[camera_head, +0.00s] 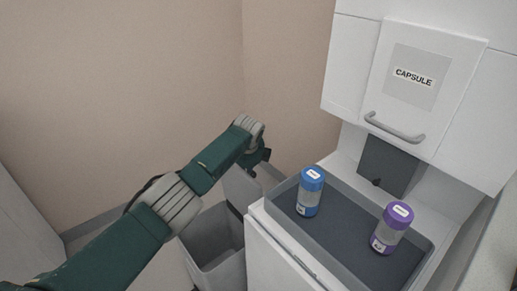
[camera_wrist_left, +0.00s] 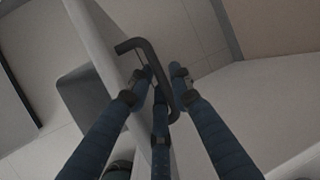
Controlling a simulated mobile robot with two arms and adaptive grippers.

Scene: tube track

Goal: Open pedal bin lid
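The grey pedal bin (camera_head: 218,252) stands left of the white cabinet, with its top opening showing. Its light grey lid (camera_head: 240,187) is raised and stands steeply tilted at the back of the opening. My left gripper (camera_head: 262,160) is at the lid's upper edge, partly hidden behind my wrist. In the left wrist view, the fingers of my left gripper (camera_wrist_left: 164,74) close around a dark bent lid handle (camera_wrist_left: 151,55), which sticks out from the pale lid panel (camera_wrist_left: 95,30). The bar lies between the fingers. My right gripper is not in view.
A grey tray (camera_head: 345,252) on the white cabinet holds a blue-capped jar (camera_head: 310,192) and a purple-capped jar (camera_head: 391,228). A white dispenser marked CAPSULE (camera_head: 462,95) with a grey handle stands behind. A beige wall (camera_head: 130,90) is behind the bin.

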